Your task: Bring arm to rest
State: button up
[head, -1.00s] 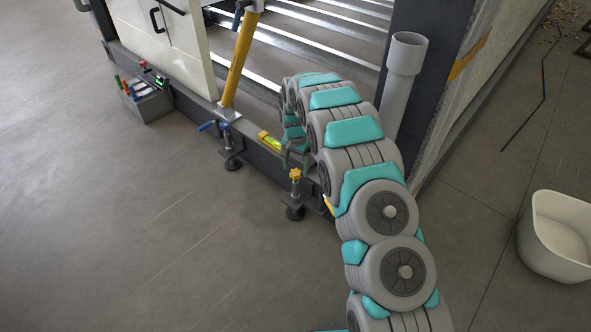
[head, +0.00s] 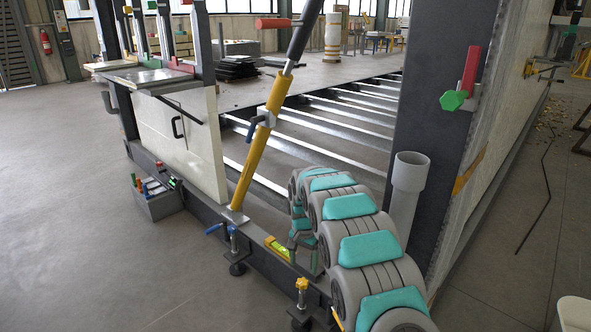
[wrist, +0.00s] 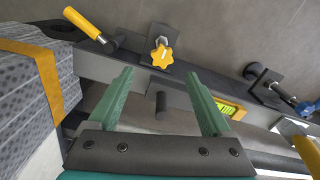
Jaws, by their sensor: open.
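My gripper (wrist: 160,78) is open in the wrist view, its two green fingers apart with nothing held between them. Behind the gap lie the dark frame beam and a short dark peg (wrist: 160,104). In the head view my grey and teal arm reaches forward from the lower right and bends down at the frame's lower beam (head: 196,212). The gripper end is small and partly hidden there by my arm. A yellow-green spirit level (wrist: 232,110) lies on the beam just right of the right finger; it also shows in the head view (head: 278,249).
A yellow star-knob clamp (wrist: 162,55) stands beyond the fingertips. A yellow strut (head: 258,150) rises left of my arm, and a grey pipe (head: 407,195) stands right of it. A grey toolbox (head: 158,200) sits at left. The floor at lower left is clear.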

jog(key=s+d+r+n+p, duration=0.1)
jog(key=s+d+r, duration=0.3)
jog(key=s+r, duration=0.6)
jog(key=s+d+r+n+p, duration=0.15)
jog(key=s+d+r, duration=0.25)
jog(key=s+r, duration=0.55)
jog(key=s+d+r+n+g+p, duration=0.1)
jog(key=s+r+n, duration=0.1)
jog(key=s, duration=1.4)
jog(key=s+d+r+n+p, duration=0.1)
jog(key=s+d+r, duration=0.1)
jog(key=s, duration=1.3)
jog(key=shift+s+d+r+n+g, duration=0.25)
jog(key=shift+s+r+n+g, duration=0.1)
jog(key=shift+r+g, duration=0.05)
